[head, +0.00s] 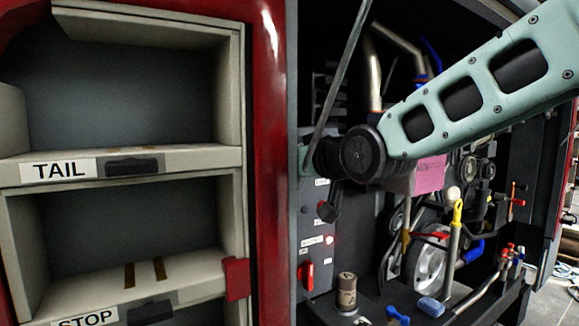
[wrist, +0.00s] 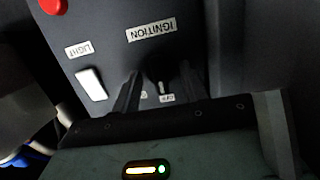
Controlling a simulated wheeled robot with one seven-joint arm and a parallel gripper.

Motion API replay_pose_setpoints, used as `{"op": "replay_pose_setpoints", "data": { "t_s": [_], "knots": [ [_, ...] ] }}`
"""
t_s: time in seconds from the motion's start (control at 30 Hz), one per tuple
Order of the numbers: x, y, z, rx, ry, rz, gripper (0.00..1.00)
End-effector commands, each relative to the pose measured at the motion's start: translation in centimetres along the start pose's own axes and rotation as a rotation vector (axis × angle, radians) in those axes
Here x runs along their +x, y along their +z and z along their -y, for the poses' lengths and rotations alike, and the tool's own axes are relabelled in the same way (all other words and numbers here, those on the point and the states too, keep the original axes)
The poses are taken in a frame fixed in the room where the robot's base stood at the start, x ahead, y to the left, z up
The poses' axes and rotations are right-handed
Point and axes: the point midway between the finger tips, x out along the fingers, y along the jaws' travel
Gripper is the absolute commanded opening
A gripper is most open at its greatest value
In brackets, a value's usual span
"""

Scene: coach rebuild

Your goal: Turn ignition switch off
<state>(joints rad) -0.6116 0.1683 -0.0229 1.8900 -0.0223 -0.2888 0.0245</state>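The ignition switch (wrist: 162,87) is a small pale toggle on a dark panel, under the upside-down IGNITION label (wrist: 151,31) in the wrist view. A small label reading OFF (wrist: 167,98) lies just below the toggle in the picture, with another partly hidden label beside it. My gripper (wrist: 160,77) is open, its two dark fingers on either side of the toggle, with a gap visible. I cannot tell whether a finger touches it.
A white LIGHT rocker (wrist: 91,84) sits left of my gripper, with a red button (wrist: 53,6) beyond. In the head view a red handle (head: 307,274) is lower on the panel. Shelves (head: 120,170) are left.

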Motion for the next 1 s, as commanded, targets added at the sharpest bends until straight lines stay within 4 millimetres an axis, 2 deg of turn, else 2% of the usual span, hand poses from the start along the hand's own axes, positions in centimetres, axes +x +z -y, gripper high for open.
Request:
{"op": "replay_pose_setpoints", "data": {
  "t_s": [0.27,1.0],
  "knots": [
    [-0.5,0.2,0.0,0.001,0.001,0.001,0.44],
    [-7.4,1.6,0.0,0.001,0.001,-0.001,0.44]
  ]
}}
